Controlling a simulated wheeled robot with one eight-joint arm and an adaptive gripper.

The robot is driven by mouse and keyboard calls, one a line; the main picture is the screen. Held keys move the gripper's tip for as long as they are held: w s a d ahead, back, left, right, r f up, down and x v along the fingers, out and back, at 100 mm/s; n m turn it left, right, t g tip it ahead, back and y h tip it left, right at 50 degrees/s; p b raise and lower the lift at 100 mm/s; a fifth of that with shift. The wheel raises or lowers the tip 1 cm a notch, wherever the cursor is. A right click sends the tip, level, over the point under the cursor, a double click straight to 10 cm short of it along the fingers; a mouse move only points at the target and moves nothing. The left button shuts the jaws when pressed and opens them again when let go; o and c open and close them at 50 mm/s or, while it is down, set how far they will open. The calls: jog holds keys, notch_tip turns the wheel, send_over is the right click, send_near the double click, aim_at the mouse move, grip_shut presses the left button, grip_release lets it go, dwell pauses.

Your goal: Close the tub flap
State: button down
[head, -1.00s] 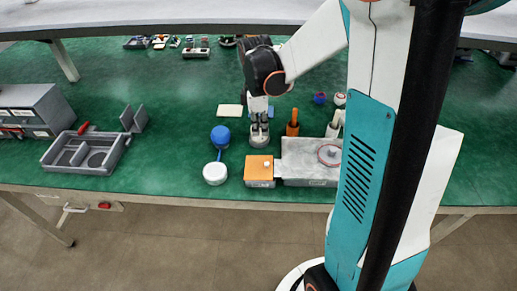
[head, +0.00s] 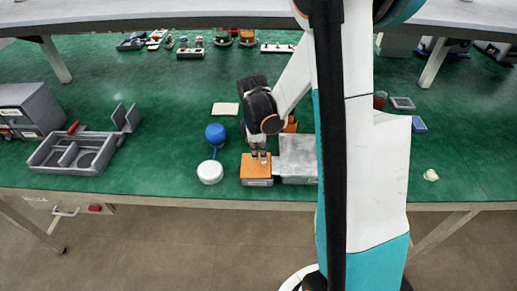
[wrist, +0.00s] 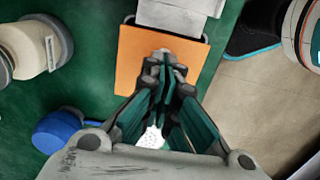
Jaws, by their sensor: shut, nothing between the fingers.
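A small grey box with a flat orange top (head: 249,168) stands near the table's front edge, joined to or touching a larger grey box (head: 298,152) on its right. The orange top also shows in the wrist view (wrist: 190,78). Which part is the tub flap is not clear to me; the orange top looks level, with no raised lid. My gripper (head: 259,160) is shut and empty, pointing down over the orange top. In the wrist view its fingertips (wrist: 166,72) overlap the orange panel near a pale knob (wrist: 162,53). Whether they touch is hidden.
A grey compartment tray (head: 50,163) with upright grey plates (head: 126,117) is farther left. A cream pad (head: 225,109) lies behind. Green table is clear between.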

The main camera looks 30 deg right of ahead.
jog(key=shift+f, duration=0.2)
jog(key=shift+s+d+f+b, duration=0.2)
jog(key=shift+f+b, duration=0.45)
jog(key=shift+f, duration=0.05)
jog(key=shift+s, duration=0.1)
jog(key=shift+r, duration=0.15)
jog(key=shift+r+p, duration=0.55)
jog(key=shift+w+r+p, duration=0.2)
jog(key=shift+r+p, duration=0.15)
jog(key=shift+r, duration=0.2)
notch_tip(320, 180, up, 13)
jog(key=p, duration=0.5)
